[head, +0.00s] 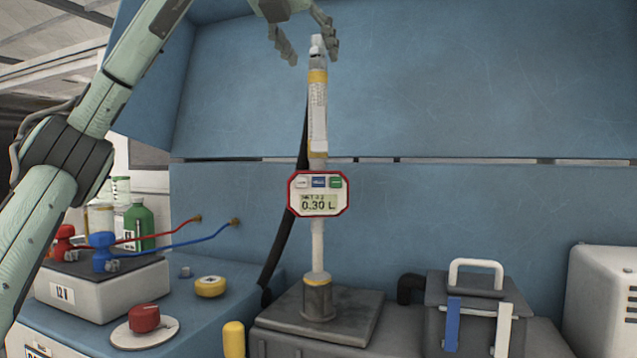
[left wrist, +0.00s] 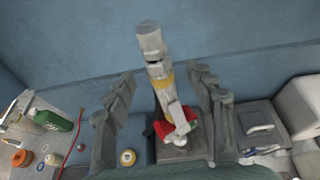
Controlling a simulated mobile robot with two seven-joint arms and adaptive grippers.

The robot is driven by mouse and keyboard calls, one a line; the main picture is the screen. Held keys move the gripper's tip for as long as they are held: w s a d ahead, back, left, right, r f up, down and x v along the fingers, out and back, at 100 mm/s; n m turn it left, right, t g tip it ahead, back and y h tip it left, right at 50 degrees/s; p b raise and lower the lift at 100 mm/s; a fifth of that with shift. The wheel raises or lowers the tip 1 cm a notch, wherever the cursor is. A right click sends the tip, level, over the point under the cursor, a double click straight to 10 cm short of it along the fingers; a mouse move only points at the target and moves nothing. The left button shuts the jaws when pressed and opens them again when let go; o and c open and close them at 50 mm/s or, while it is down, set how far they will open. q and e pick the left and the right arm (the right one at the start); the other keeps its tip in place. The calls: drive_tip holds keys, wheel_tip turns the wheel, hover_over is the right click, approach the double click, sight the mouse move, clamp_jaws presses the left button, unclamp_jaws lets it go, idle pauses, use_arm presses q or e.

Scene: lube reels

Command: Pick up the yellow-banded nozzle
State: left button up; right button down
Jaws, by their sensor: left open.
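The yellow-banded nozzle (head: 318,115) stands upright on a dark grey stand (head: 340,325), with a red-framed meter reading 0.30 L (head: 319,195) partway down it. My left gripper (head: 310,50) is at the nozzle's top end, fingers pointing down and apart. In the left wrist view, the nozzle (left wrist: 150,45) rises between the two open fingers, with gaps on both sides and its yellow band showing below the grey tip. The fingers do not appear to touch it. My right gripper is in neither view.
A blue panel (head: 400,90) stands behind the nozzle. To the left are a 12 V battery (head: 95,285), a red knob (head: 144,318), a yellow cap (head: 210,286) and a green bottle (head: 141,222). A dark caddy with a white handle (head: 475,272) stands at the right.

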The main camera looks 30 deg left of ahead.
sight(315, 64)
use_arm(q)
drive_tip(key=shift+x, duration=1.95)
drive_tip(key=shift+s+f, duration=0.15)
drive_tip(key=shift+f, duration=0.05)
clamp_jaws()
drive_tip(key=shift+r, duration=0.1)
